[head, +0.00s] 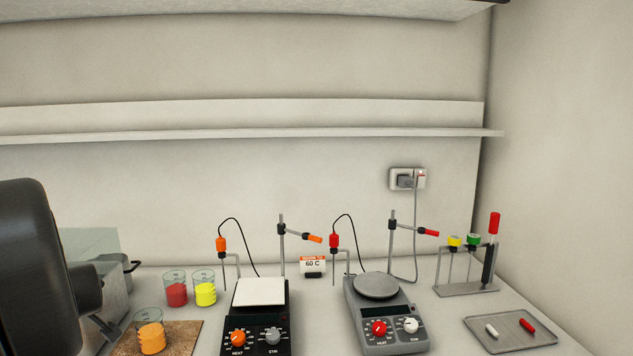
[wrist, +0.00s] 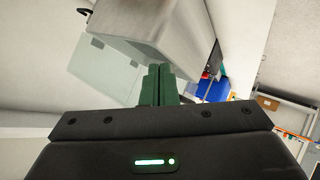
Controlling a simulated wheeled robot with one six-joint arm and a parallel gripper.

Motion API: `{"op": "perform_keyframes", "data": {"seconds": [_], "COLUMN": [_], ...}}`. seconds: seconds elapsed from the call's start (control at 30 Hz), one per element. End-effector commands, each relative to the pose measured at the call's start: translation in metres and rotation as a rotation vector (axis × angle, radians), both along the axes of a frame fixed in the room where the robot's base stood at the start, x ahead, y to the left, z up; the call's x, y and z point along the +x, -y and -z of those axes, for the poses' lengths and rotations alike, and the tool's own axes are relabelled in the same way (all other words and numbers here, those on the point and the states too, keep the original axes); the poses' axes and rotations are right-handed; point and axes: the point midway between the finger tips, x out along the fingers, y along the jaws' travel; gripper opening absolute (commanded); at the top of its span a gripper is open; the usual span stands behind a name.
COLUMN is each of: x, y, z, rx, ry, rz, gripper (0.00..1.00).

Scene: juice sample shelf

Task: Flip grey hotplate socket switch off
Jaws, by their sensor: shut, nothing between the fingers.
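The wall socket (head: 402,181) is on the back wall at the right, above the bench. A dark plug sits in its left part, and the switch (head: 420,178) with a small red mark is at its right. A cable runs from the socket down behind the grey hotplate (head: 376,287), which has a red and a white knob. My gripper (wrist: 158,70) shows in the wrist view with its green fingers together and nothing between them. It points toward a pale box-like container, away from the socket. My dark arm fills the left edge of the head view; the gripper is not visible there.
A black hotplate (head: 258,300) stands left of the grey one. Beakers of red (head: 176,294), yellow (head: 205,294) and orange (head: 151,338) liquid stand at the left. A rack (head: 467,288) and a tray (head: 508,333) are at the right. A shelf (head: 250,136) runs above the socket.

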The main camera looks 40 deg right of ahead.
Motion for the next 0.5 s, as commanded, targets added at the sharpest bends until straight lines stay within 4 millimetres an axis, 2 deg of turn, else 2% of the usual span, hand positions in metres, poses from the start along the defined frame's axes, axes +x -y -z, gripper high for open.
{"op": "perform_keyframes", "data": {"seconds": [0.2,0.4,0.5], "x": [0.029,0.042,0.043], "y": [-0.055,-0.096,-0.110], "z": [-0.029,-0.062,-0.075], "rx": [-0.267,-0.563,-0.694], "ry": [0.310,0.598,0.701], "rz": [-0.220,-0.305,-0.305], "gripper": [0.00,0.00,0.00]}}
